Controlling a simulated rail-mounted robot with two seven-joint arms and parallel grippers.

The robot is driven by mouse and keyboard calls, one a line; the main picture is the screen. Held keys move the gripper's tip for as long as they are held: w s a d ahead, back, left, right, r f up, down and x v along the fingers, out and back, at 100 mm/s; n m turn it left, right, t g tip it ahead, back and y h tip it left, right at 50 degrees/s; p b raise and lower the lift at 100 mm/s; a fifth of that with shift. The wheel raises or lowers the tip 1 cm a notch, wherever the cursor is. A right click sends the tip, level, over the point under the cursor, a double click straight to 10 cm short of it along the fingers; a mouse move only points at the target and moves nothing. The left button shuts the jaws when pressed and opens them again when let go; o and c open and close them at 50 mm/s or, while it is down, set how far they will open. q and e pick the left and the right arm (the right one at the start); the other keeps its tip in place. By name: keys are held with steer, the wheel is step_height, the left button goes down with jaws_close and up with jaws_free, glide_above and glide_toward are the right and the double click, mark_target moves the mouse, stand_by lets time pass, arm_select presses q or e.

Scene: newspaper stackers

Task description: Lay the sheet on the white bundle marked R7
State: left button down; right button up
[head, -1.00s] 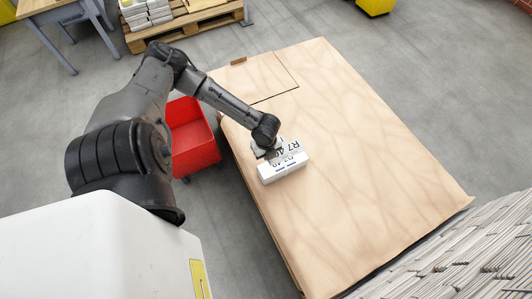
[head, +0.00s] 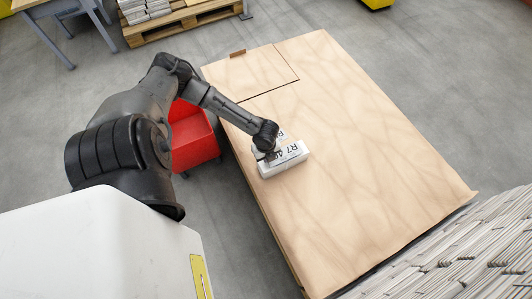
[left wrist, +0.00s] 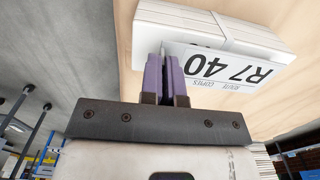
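The white bundle (head: 283,165) lies on the large brown-topped table, and black R7 lettering shows on it in the head view. In the left wrist view the strapped bundle (left wrist: 205,25) is just beyond the fingers. The white sheet (head: 281,136), printed with R7 in black, is at the bundle's far side in the head view. The sheet also shows in the left wrist view (left wrist: 225,68), reading R7 40. My left gripper (head: 264,155) is at the bundle's left end, its purple fingers (left wrist: 166,62) closed on the sheet's edge. I cannot tell whether sheet and bundle touch. My right gripper is out of view.
The brown table top (head: 350,150) is mostly bare to the right of the bundle. A red bin (head: 193,140) stands on the floor left of the table. Stacked newspapers (head: 450,255) are at lower right. A pallet with bundles (head: 180,22) stands at the back.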

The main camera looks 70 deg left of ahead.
arm_select(q)
steer(key=shift+f, duration=0.2)
steer(key=shift+f+b, duration=0.3)
steer(key=shift+f, duration=0.3)
stand_by(0.5)
steer(key=c, duration=1.3)
jaws_free()
steer(key=shift+o, duration=0.2)
step_height(320, 180, up, 14)
steer(key=p, duration=0.4)
steer(key=shift+p, duration=0.4)
